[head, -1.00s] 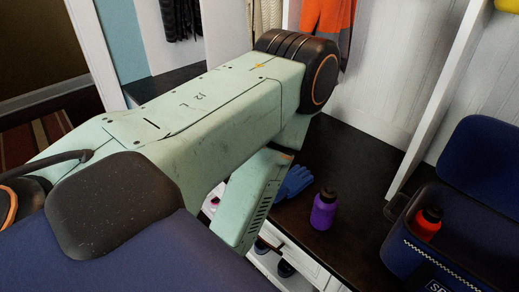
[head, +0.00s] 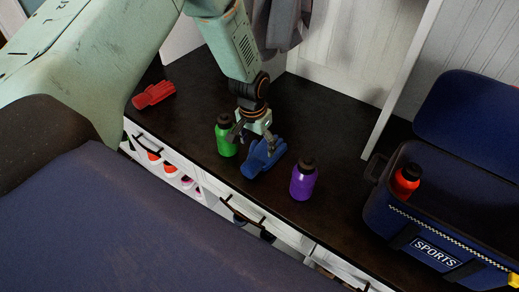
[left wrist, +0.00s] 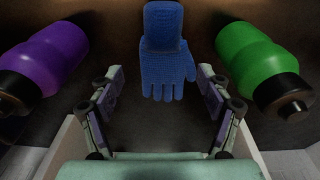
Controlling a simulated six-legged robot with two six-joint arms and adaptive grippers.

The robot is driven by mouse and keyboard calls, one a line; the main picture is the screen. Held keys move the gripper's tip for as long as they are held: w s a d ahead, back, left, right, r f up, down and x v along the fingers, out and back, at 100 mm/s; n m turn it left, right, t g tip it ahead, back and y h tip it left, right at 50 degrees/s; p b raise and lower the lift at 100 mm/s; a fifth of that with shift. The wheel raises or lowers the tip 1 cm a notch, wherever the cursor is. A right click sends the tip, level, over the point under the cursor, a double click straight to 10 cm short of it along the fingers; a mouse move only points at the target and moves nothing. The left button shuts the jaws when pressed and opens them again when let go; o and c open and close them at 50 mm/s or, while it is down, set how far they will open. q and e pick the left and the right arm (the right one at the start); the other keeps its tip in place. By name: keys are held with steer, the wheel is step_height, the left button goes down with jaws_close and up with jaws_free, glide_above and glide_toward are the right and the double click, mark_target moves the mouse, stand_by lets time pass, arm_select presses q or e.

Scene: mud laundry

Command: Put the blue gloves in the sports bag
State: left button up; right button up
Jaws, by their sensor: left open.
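The blue gloves (head: 264,157) lie on the dark bench top between a green bottle and a purple bottle. My left gripper (head: 254,142) is open just above them, its fingers pointing down. In the left wrist view the blue gloves (left wrist: 163,48) lie ahead between the open fingers of my left gripper (left wrist: 161,80), with nothing held. The sports bag (head: 388,212) is dark blue, stands at the right with its lid open, and holds a red bottle (head: 405,180). My right gripper is not in view.
The green bottle (head: 226,138) stands close left of the gloves. The purple bottle (head: 303,182) stands close right. Red gloves (head: 154,95) lie farther left. A white upright divider (head: 402,82) rises behind the bench, left of the bag. Drawers and shoes are below the bench's front edge.

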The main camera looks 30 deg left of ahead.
mark_target(252, 162)
arm_select(q)
steer(key=shift+s+a+r+g, duration=0.1)
steer(key=shift+s+a+g, duration=0.15)
steer(key=shift+g, duration=0.15)
steer(key=shift+s+d+r+g, duration=0.1)
steer(key=shift+s+d+g, duration=0.1)
steer(key=shift+s, duration=0.25)
steer(key=shift+s+d+g, duration=0.1)
steer(key=shift+s+d, duration=0.05)
steer(key=shift+s, duration=0.25)
steer(key=shift+s+d+f+b, duration=0.1)
steer(key=shift+s+f+b, duration=0.1)
steer(key=shift+f+b, duration=0.1)
steer(key=f, duration=0.3)
steer(key=shift+w+a+b, duration=0.2)
steer(key=shift+a+b, duration=0.1)
steer(key=shift+b, duration=0.1)
steer(key=f, duration=0.1)
steer(key=f+b, duration=0.2)
steer(key=shift+s+a+f, duration=0.1)
steer(key=shift+s+f, duration=0.2)
steer(key=shift+f, duration=0.05)
steer(key=shift+w+f, duration=0.15)
steer(key=shift+f, duration=0.15)
steer(key=shift+w, duration=0.1)
steer(key=shift+r, duration=0.1)
